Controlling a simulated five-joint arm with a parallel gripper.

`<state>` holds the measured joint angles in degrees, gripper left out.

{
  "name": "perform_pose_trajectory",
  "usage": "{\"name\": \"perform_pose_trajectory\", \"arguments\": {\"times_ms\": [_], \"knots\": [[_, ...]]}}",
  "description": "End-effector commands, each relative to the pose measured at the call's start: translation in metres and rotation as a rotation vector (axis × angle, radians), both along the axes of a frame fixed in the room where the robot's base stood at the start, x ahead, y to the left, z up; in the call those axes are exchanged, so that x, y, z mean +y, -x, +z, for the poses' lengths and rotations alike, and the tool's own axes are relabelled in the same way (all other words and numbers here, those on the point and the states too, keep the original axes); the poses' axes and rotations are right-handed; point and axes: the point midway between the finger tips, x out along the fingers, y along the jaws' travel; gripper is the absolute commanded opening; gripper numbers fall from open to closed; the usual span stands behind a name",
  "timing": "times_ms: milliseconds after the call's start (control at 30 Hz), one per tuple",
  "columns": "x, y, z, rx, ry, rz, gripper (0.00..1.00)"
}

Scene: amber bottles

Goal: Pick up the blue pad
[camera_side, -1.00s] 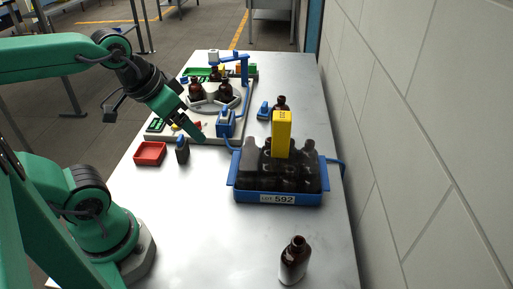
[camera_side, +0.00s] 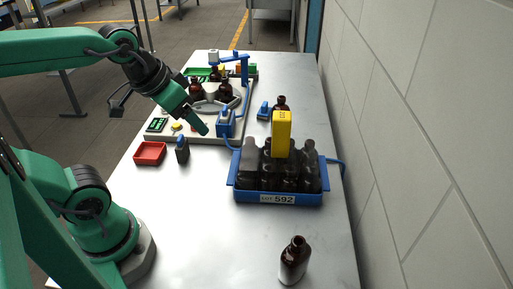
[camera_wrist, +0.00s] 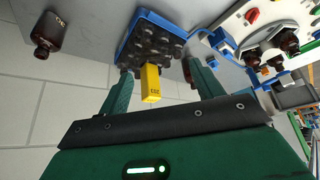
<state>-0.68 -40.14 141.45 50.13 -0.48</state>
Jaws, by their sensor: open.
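No flat blue pad shows clearly. A small blue object (camera_side: 263,110) stands beside a brown bottle behind the tray in the side view, but I cannot tell whether it is the pad. A blue fixture with a pale top (camera_side: 226,123) stands at the near right of the white board. My gripper (camera_side: 204,129) is above the board's near edge, left of that fixture. In the wrist view my gripper (camera_wrist: 158,67) has its two fingers apart with nothing held. The blue tray shows beyond them.
The blue tray (camera_side: 277,199) holds several dark bottles and a yellow block (camera_side: 282,134). A brown bottle (camera_side: 294,262) stands alone in front. A red bin (camera_side: 150,153) and a small dark bottle (camera_side: 182,151) stand at left. The white wall borders the right. The front table is mostly clear.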

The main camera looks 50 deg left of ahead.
Motion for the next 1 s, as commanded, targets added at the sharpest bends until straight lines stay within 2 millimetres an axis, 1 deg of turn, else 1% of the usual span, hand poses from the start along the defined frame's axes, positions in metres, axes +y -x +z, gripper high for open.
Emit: {"name": "perform_pose_trajectory", "arguments": {"times_ms": [167, 333, 533, 767, 1000], "knots": [[0.007, -0.030, 0.006, -0.008, 0.007, 0.037, 0.66], [0.017, -0.068, 0.011, -0.024, 0.016, 0.085, 0.66], [0.033, -0.115, 0.010, -0.044, 0.027, 0.141, 0.66], [0.055, -0.169, 0.000, -0.068, 0.038, 0.205, 0.66], [0.083, -0.223, -0.021, -0.095, 0.051, 0.270, 0.66]]}}
